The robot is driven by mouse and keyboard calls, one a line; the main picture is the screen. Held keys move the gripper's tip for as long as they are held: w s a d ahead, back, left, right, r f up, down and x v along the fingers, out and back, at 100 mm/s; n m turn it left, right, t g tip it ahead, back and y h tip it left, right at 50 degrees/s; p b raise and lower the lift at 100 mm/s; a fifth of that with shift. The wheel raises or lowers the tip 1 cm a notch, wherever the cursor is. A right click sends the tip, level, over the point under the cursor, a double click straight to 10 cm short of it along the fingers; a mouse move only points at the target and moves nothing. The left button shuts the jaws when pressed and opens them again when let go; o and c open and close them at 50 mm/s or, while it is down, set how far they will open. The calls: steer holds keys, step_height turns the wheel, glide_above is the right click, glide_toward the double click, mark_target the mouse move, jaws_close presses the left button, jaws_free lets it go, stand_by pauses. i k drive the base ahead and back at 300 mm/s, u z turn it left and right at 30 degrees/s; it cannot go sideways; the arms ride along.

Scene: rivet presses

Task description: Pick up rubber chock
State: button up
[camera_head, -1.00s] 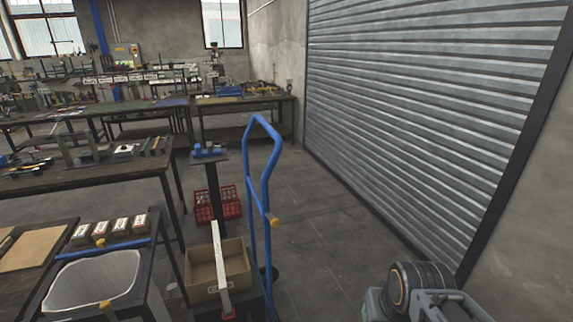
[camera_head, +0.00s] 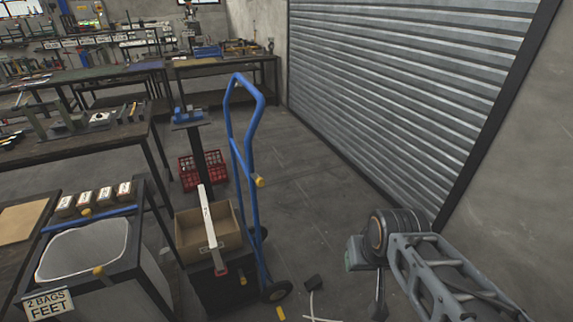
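A small dark block that looks like the rubber chock (camera_head: 313,283) lies on the concrete floor, just right of the hand truck's wheel. A thin pale cord or strip (camera_head: 311,307) lies on the floor just below it. My grey arm reaches in from the lower right, with its joint to the right of the block. A dark narrow part hanging below that joint may be my gripper (camera_head: 379,300); it is to the right of the block and apart from it. Its fingers cannot be made out.
A blue hand truck (camera_head: 247,150) stands left of the block, by an open cardboard box (camera_head: 188,243). A small yellow piece (camera_head: 280,313) lies on the floor. Benches fill the left. A roller shutter (camera_head: 390,80) closes the right. Floor between truck and shutter is clear.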

mark_target(316, 282)
steer(key=z, duration=0.8)
steer(key=i, duration=1.45)
steer(key=u, duration=2.9)
